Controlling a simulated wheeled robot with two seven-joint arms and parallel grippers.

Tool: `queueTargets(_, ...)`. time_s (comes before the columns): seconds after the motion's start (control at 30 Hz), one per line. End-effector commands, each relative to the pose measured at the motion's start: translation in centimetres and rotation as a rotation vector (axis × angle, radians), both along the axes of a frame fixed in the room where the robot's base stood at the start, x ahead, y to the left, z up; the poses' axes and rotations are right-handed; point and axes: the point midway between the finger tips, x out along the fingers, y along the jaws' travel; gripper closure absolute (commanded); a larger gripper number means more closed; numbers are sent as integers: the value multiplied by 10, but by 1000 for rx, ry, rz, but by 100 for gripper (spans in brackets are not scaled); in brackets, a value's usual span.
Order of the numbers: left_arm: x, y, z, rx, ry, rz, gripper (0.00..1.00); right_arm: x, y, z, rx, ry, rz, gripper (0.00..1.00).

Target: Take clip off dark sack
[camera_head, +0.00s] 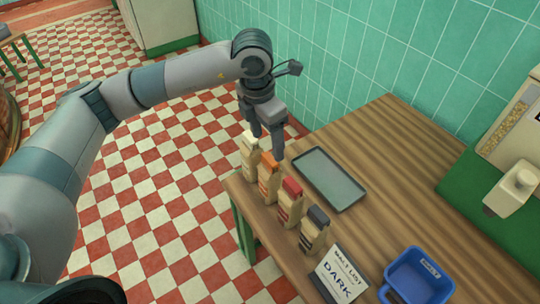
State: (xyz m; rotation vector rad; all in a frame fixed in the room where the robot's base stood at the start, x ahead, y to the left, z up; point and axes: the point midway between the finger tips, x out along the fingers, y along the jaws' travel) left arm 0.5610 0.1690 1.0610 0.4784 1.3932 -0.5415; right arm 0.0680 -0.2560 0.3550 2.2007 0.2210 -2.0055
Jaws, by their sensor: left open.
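Several small tan sacks stand upright in a row along the table's left edge, each with a differently coloured top. From far to near they are a cream-topped sack (249,160), an orange-topped sack (268,183), a red-topped sack (289,208) and a dark-grey-topped sack (313,238). Whether each coloured top is a clip is too small to tell. A card (341,274) reading "MALT LIST DARK" stands beside the dark-topped sack. My left gripper (269,149) points down near the cream and orange sacks, open, nothing visible in it. My right gripper is out of view.
A grey-green tray (329,180) lies on the wooden table (405,165), right of the sacks. A blue bin (418,277) with a label stands at the near edge. A green mat and a pale machine (512,188) are at right. Green tiled wall behind.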

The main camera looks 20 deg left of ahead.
Motion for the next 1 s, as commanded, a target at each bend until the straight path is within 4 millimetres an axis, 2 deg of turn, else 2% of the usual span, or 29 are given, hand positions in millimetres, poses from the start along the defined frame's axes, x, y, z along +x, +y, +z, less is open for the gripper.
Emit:
queueTargets(0.2,1,-1,-14,1,1,0,34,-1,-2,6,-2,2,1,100)
queueTargets(0.5,1,-1,-14,1,-1,0,34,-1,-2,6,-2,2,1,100)
queueTargets(0.67,2,-1,-18,1,2,1,34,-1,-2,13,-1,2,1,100)
queueTargets(1.0,8,-2,-51,2,3,2,34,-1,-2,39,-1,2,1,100)
